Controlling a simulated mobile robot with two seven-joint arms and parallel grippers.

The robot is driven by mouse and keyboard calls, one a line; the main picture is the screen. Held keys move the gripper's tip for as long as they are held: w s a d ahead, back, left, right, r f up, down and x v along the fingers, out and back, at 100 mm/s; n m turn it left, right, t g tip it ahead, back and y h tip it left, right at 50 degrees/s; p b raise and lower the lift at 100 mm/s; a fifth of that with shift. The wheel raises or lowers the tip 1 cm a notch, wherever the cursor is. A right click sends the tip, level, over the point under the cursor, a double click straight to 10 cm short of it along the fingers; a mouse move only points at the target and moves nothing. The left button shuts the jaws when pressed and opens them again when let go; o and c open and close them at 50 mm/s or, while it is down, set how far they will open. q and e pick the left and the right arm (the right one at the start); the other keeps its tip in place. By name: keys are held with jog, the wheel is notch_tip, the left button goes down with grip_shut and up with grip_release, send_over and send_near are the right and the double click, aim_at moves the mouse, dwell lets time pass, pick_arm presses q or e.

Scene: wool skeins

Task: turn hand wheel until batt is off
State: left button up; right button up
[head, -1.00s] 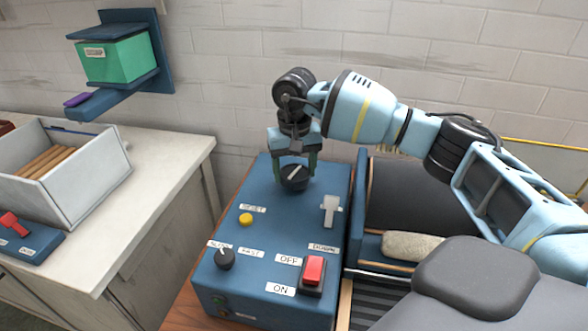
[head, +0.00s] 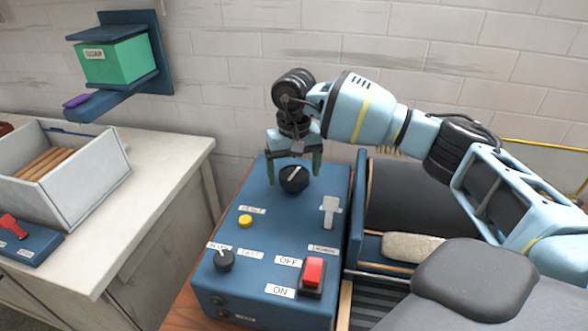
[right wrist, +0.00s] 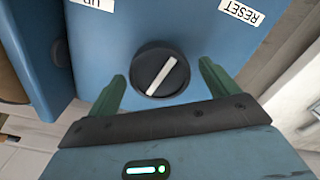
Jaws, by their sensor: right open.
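The hand wheel (head: 294,180), a round black knob with a white line, is on top of the blue control box. It also shows in the right wrist view (right wrist: 160,73), its white line slanted. My right gripper (head: 294,176) is open over it, one finger on each side, with gaps between the fingers and the knob in the right wrist view. A pale, fuzzy roll that looks like the batt (head: 411,246) lies in the machine right of the box. My left gripper is not in view.
The blue control box (head: 262,260) also carries a yellow button (head: 245,221), a small black dial (head: 224,260), a grey lever (head: 329,211) and a red OFF/ON switch (head: 314,271). A bench (head: 150,160) with a grey crate (head: 88,180) stands left. My right arm spans the machine.

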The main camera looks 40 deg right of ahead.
aim_at(294, 173)
notch_tip(294, 173, up, 8)
jog(key=shift+f, duration=0.1)
dwell(0.4)
dwell(0.5)
